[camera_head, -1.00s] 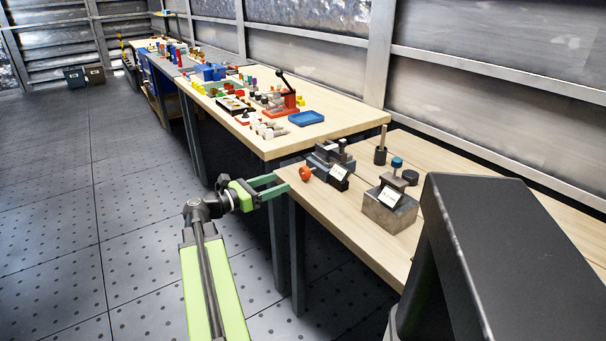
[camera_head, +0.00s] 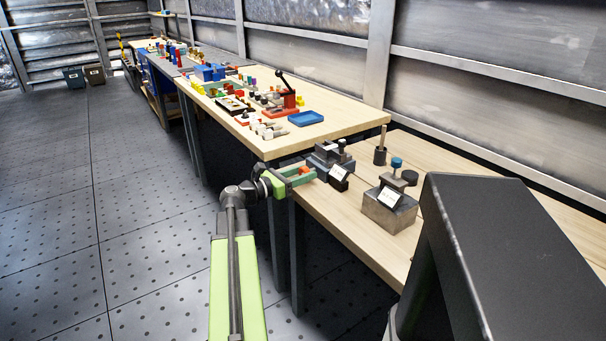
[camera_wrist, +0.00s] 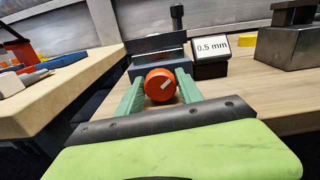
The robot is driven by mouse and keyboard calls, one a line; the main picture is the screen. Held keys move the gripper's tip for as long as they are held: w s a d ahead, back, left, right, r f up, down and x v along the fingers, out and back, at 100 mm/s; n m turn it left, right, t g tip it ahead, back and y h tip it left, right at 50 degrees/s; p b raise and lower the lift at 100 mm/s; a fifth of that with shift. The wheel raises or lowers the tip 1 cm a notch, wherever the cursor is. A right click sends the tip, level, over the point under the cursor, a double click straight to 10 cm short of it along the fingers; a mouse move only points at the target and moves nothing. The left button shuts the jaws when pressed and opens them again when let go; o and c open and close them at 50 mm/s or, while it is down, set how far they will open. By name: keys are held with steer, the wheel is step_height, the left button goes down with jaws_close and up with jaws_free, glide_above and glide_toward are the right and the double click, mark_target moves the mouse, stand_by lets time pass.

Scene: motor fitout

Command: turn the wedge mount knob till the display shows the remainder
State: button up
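In the head view the mount (camera_head: 326,160) stands at the near table's left end. The small display (camera_wrist: 212,45) beside it reads 0.5 mm. My gripper (camera_wrist: 161,80) is open, its green fingers on the left and right sides of the knob. A narrow gap seems to show on each side; contact is unclear. In the head view the fingers partly hide the knob (camera_head: 304,171).
A steel block (camera_head: 390,210) with a blue knob and its own label stands to the right. A dark cup with a rod (camera_head: 381,155) is behind. The adjoining table (camera_head: 350,118) on the left carries a red press (camera_head: 287,104) and a blue tray (camera_head: 306,118).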

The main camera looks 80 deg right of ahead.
jaws_close()
steer(key=m, duration=0.4)
steer(key=shift+m, duration=0.3)
steer(key=shift+o, duration=2.4)
jaws_free()
steer(key=shift+w+a, duration=0.1)
steer(key=v, duration=1.7)
steer(key=shift+a, duration=0.1)
